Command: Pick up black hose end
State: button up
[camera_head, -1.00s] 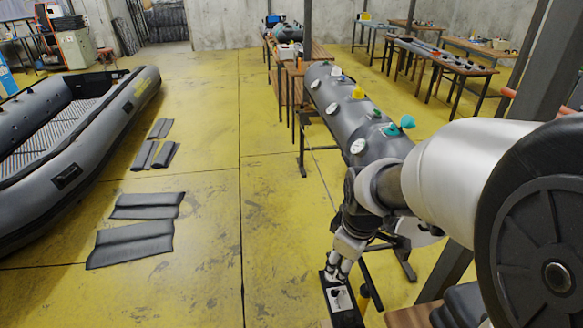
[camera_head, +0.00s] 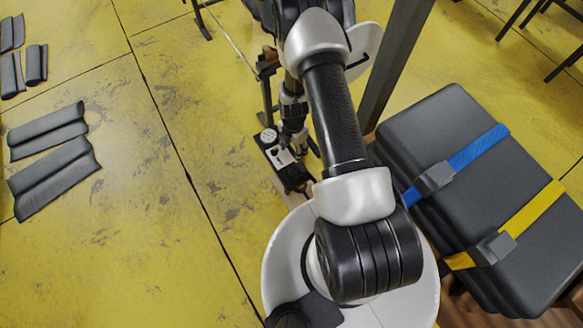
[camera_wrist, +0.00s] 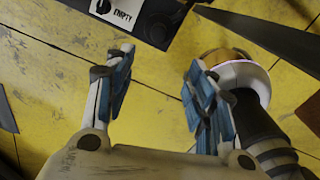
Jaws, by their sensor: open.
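In the wrist view, a black ribbed cylinder with a pale collar and an orange-brown end (camera_wrist: 252,118) lies beside the right finger; it looks like the hose end, but I cannot be sure. My gripper (camera_wrist: 158,64) is open with its blue-padded fingers apart and nothing between them but yellow floor in the background. The cylinder is outside the fingers, partly hidden by the right one. In the head view my gripper (camera_head: 299,152) hangs over a black box (camera_head: 272,153) with a white panel. The hose end cannot be picked out there.
Stacked black cases (camera_head: 450,120) with blue and yellow straps stand to the right. A dark post (camera_head: 395,65) rises close to my arm. Black panels (camera_head: 52,165) lie on the open yellow floor.

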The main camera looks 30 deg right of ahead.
jog(key=b, duration=0.4)
send_over(293, 167)
jog(key=f, duration=0.8)
jog(key=s+f, duration=0.1)
jog(key=f, duration=0.3)
jog(key=shift+a+f, duration=0.15)
jog(key=shift+a, duration=0.05)
jog(key=shift+w+d+f+b, duration=0.15)
jog(key=shift+f+b, duration=0.2)
jog(key=shift+f, duration=0.6)
jog(key=shift+w+f+b, duration=0.2)
jog(key=shift+f+b, duration=0.1)
jog(key=shift+f, duration=0.7)
jog(key=shift+w+d+f+b, duration=0.15)
jog(key=shift+f+b, duration=0.2)
jog(key=shift+f, duration=0.6)
jog(key=c, duration=1.2)
jog(key=shift+r, duration=0.1)
